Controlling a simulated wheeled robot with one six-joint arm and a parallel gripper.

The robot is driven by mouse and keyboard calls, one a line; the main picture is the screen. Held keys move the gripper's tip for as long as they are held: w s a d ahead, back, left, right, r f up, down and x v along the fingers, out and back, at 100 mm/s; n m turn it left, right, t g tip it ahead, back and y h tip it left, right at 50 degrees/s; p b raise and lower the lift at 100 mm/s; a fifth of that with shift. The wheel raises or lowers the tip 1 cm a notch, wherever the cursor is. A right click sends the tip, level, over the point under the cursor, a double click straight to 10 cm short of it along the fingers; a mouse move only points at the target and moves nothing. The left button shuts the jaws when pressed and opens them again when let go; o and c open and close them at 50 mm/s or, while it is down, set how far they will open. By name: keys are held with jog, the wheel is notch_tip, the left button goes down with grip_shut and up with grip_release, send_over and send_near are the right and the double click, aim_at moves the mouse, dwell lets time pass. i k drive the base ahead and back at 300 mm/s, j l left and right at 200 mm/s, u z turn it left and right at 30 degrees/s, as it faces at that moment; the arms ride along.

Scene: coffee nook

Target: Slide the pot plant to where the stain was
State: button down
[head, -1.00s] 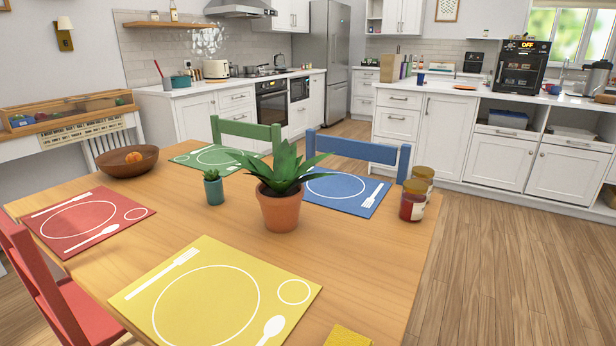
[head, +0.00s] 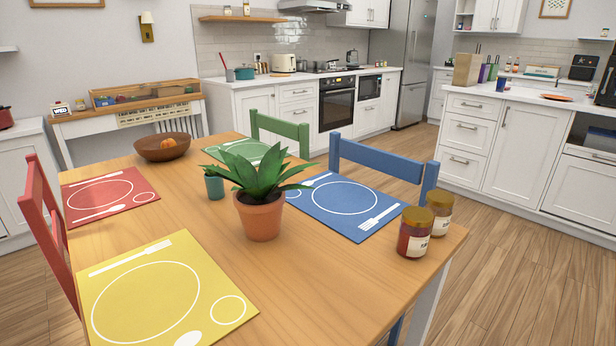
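The pot plant (head: 261,218) is a spiky green succulent in a terracotta pot. It stands upright on the wooden dining table (head: 200,238), between the yellow placemat (head: 160,297) and the blue placemat (head: 345,200). A smaller plant in a dark green pot (head: 215,185) stands behind it to the left. I see no stain on the visible tabletop. The surface under the pot and just behind it is hidden. My gripper is not in the head view.
Two jars (head: 414,231) stand at the table's right end. A brown bowl (head: 165,148) with an orange item is at the back left. A red placemat (head: 108,196) and a green placemat (head: 245,151) lie on the table. Bare wood is clear right of the pot. Chairs surround the table.

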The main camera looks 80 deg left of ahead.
aim_at(259, 200)
jog(key=i+l+u, duration=0.1)
jog(key=i, duration=0.45)
jog(key=i+l+u, duration=0.1)
jog(key=u, duration=1.2)
jog(key=i+l, duration=0.05)
